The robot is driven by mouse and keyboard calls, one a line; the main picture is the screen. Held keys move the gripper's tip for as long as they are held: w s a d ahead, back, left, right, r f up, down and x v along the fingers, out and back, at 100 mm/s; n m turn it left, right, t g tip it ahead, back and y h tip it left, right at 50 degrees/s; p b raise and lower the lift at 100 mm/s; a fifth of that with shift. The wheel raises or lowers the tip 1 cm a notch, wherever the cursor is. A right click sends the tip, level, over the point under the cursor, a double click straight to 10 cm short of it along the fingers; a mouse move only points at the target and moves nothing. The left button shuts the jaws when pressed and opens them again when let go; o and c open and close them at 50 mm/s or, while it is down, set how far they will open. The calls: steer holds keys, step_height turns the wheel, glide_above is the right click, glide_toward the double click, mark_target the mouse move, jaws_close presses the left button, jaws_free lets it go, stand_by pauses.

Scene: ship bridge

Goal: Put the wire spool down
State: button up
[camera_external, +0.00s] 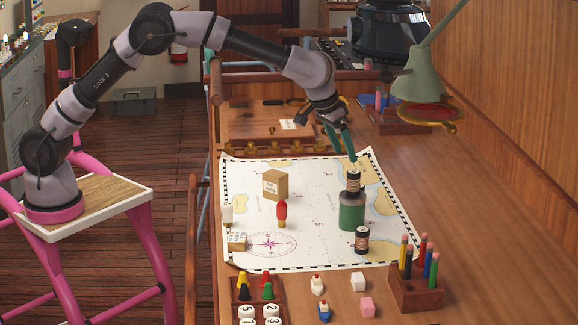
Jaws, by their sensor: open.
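My gripper (351,158) has teal fingers and is open, pointing down just above a small dark labelled cylinder (353,182). That cylinder stands upright on top of a green cylinder (351,213), which stands on the chart (330,235). A second dark labelled cylinder (362,239) stands on the chart in front of the green one. I cannot tell for certain which of these is the wire spool. From this angle I cannot tell whether the fingertips touch the upper cylinder.
A cardboard box (275,185), a red bottle (282,213) and small items at the left edge stand on the chart. A pencil block (416,289) and small blocks are in front. A green lamp (420,75) hangs right of my gripper. The chart's right front is clear.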

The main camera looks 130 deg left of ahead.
steer(key=s+d+r+m+t, duration=0.1)
steer(key=s+d+r+m, duration=0.2)
steer(key=d+r, duration=0.55)
steer(key=s+d+r+m+t, duration=0.1)
steer(key=s+d+r+m, duration=0.3)
steer(key=d, duration=0.7)
steer(key=s+d+r+m+t, duration=0.1)
steer(key=s+d+r, duration=0.2)
steer(key=d+r, duration=0.55)
steer(key=s+d+f+m+t+h, duration=0.1)
steer(key=s+d+m, duration=0.3)
steer(key=s+d, duration=0.5)
steer(key=s+d+f+m+t+h, duration=0.1)
steer(key=s+d+f+m, duration=0.2)
steer(key=s+d, duration=0.7)
steer(key=s+m, duration=0.2)
steer(key=s, duration=0.1)
steer(key=shift+d+f+m, duration=0.25)
steer(key=shift+f+m, duration=0.05)
steer(key=shift+f, duration=0.1)
